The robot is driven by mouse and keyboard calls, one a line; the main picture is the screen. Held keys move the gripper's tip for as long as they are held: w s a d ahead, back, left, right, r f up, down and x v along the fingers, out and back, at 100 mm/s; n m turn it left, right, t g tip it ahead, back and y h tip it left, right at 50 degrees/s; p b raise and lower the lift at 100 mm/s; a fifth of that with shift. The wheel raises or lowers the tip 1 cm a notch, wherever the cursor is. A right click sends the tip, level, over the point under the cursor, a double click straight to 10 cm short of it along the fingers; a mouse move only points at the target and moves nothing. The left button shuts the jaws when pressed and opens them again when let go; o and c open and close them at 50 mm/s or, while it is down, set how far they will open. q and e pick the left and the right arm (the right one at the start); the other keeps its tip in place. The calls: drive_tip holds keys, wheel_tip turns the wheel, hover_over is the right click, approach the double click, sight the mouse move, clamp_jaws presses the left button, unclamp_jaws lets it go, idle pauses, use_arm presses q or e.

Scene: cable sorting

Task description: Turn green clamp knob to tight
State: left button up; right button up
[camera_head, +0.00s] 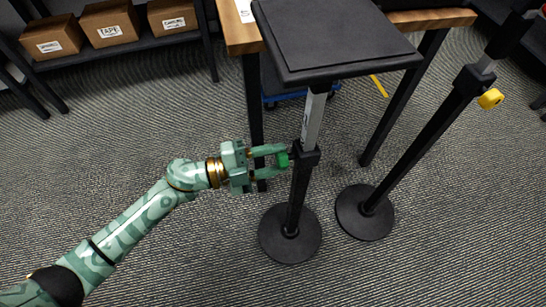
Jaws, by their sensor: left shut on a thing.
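The green clamp knob (283,160) sticks out from the left side of the clamp collar (306,155) on a black stand pole. The stand has a round black base (290,236) and a square black top plate (335,40). My left gripper (281,160) comes in from the left and is shut on the green knob, with one finger above it and one below. The fingers hide part of the knob, and I cannot tell how tight it is. My right gripper is not in view.
A second black stand (366,212) with a yellow knob (490,98) stands to the right. A wooden table (430,19) is behind the first stand. Cardboard boxes (110,23) sit on a shelf at the upper left. The carpet at lower right is clear.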

use_arm(q)
drive_tip(key=m+b, duration=0.1)
drive_tip(key=m, duration=0.6)
drive_tip(key=shift+m, duration=0.3)
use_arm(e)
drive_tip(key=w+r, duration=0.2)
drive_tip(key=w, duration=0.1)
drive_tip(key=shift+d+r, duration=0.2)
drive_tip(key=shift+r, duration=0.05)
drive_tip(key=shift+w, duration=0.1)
use_arm(q)
drive_tip(key=o, duration=1)
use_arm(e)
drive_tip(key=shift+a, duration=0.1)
use_arm(q)
drive_tip(key=shift+a, duration=0.2)
drive_tip(key=p+v, duration=0.3)
drive_tip(key=v, duration=1.3)
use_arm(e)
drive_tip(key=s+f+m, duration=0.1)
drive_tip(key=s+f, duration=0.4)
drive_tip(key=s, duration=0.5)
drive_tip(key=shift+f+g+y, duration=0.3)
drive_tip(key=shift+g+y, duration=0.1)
